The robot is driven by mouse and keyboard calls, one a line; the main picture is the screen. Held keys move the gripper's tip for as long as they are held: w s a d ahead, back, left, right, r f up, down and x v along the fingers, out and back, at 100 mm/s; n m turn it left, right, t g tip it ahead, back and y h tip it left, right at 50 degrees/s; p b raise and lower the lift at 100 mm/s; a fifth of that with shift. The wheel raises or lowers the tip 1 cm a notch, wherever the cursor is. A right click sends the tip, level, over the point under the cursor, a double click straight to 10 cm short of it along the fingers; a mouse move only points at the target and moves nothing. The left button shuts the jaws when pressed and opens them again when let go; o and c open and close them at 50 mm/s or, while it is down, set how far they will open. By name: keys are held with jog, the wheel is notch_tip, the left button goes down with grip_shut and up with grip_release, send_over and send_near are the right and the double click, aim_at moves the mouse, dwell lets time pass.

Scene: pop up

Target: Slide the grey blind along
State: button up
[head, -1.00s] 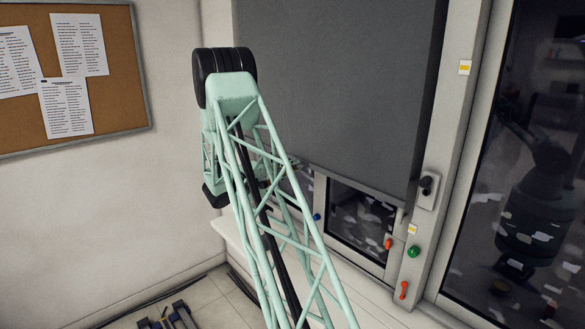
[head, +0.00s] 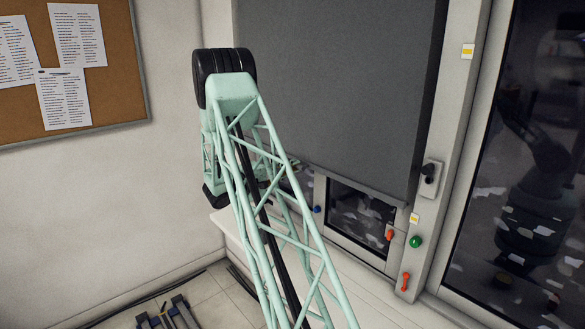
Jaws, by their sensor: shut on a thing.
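The grey blind (head: 335,85) hangs as a wide flat panel over the upper part of the window in the head view. Its lower edge runs slantwise above a strip of uncovered dark glass (head: 358,212). My mint-green lattice arm stands in front of the blind's left part and hides its lower left corner. My gripper does not show; the arm may be hiding it, so its contact with the blind cannot be seen.
Right of the blind, the pale frame carries a black knob (head: 430,173), a green button (head: 415,242) and orange handles (head: 405,281). A dark glass panel (head: 525,180) is farther right. A pale sill (head: 350,290) runs below. A cork board (head: 110,85) hangs left.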

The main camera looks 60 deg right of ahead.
notch_tip(320, 180, down, 6)
jog(key=b, duration=0.4)
jog(key=o, duration=0.9)
dwell(0.3)
jog(key=shift+a, duration=0.15)
jog(key=shift+v, duration=5.95)
